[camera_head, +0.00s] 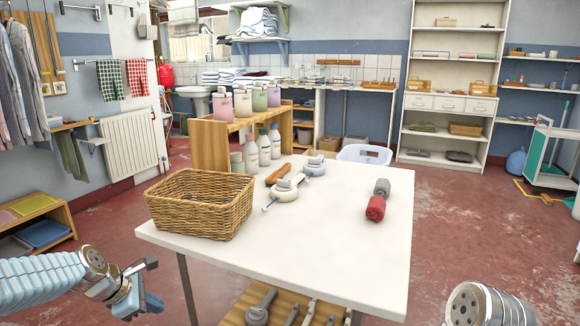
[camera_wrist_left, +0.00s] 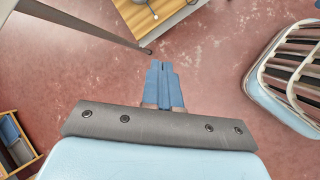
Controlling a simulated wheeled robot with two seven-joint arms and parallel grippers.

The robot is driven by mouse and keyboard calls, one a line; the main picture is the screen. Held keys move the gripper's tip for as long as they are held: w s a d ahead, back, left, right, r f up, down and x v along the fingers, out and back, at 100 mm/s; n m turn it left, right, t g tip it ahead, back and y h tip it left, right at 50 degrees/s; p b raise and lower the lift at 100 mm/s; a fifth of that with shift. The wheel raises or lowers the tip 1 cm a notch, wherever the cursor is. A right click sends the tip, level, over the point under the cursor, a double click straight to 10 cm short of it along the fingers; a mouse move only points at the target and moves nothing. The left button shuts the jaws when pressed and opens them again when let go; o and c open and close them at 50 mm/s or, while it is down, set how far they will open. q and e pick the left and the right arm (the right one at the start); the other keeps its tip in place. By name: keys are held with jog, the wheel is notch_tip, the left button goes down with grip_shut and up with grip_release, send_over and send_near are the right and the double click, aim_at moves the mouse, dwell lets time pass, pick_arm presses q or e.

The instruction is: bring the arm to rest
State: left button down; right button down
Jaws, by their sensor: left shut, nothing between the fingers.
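My left gripper (camera_head: 142,298) is low at the left of the head view, beside the near left corner of the white table and apart from it. In the left wrist view its blue fingers (camera_wrist_left: 164,84) are together with nothing between them, above the bare red floor. My right arm shows only as a metal joint (camera_head: 485,306) at the lower right of the head view. The right gripper is out of view.
The white table (camera_head: 300,255) bears a wicker basket (camera_head: 200,203), rolled red cloth (camera_head: 375,208), rolled grey cloth (camera_head: 382,187) and several tools. A table leg (camera_wrist_left: 85,25) and a pale blue-edged slatted object (camera_wrist_left: 290,75) flank the left gripper. Red floor between them is clear.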

pick_arm(q)
jog(key=s+d+f+m+g, duration=0.1)
jog(key=d+f+m, duration=0.25)
jog(key=f, duration=0.35)
jog(key=s+d+f+m+g, duration=0.15)
jog(key=d+f, duration=0.25)
jog(key=f, duration=0.4)
jog(key=s+d+f+m+g, duration=0.1)
jog(key=s+d+f+m, duration=0.6)
jog(key=s, duration=0.3)
jog(key=s+d+f+m+g, duration=0.1)
jog(key=s+d+f+m, duration=0.5)
jog(key=s+f+m, duration=0.2)
notch_tip(320, 180, down, 2)
jog(key=shift+s+d+f, duration=0.1)
jog(key=shift+s+d, duration=0.3)
jog(key=shift+s, duration=0.55)
